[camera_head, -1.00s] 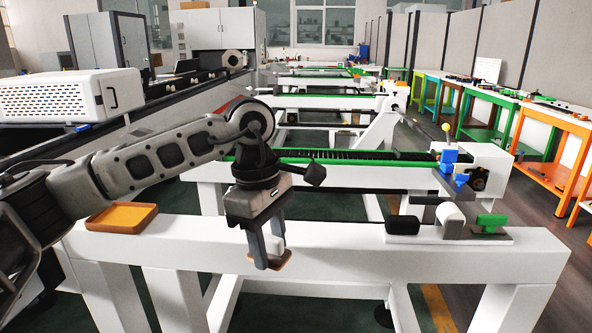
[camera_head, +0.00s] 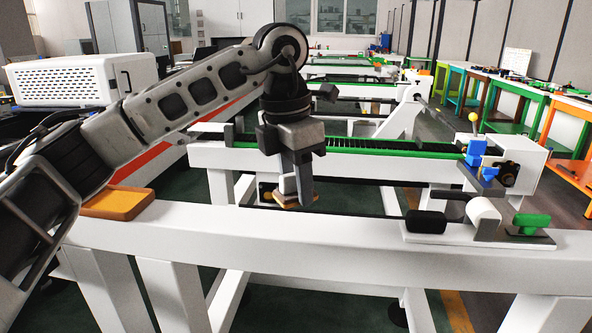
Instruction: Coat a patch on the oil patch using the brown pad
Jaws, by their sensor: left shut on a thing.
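My left gripper (camera_head: 297,185) is shut on the brown pad (camera_head: 290,203), a thin flat piece at its fingertips, partly hidden by the fingers. The gripper points down and shows just above the back edge of the white front beam (camera_head: 330,240); I cannot tell its exact height over it. A shallow orange-brown tray (camera_head: 117,203) sits on the left end of the beam, apart from the pad. I cannot clearly make out an oil patch. My right gripper is not in view.
On the right of the beam are a black block (camera_head: 426,221), a white rounded part (camera_head: 484,212) and a green block (camera_head: 530,223). Behind runs a rack with a green rail (camera_head: 390,150). The middle of the beam is clear.

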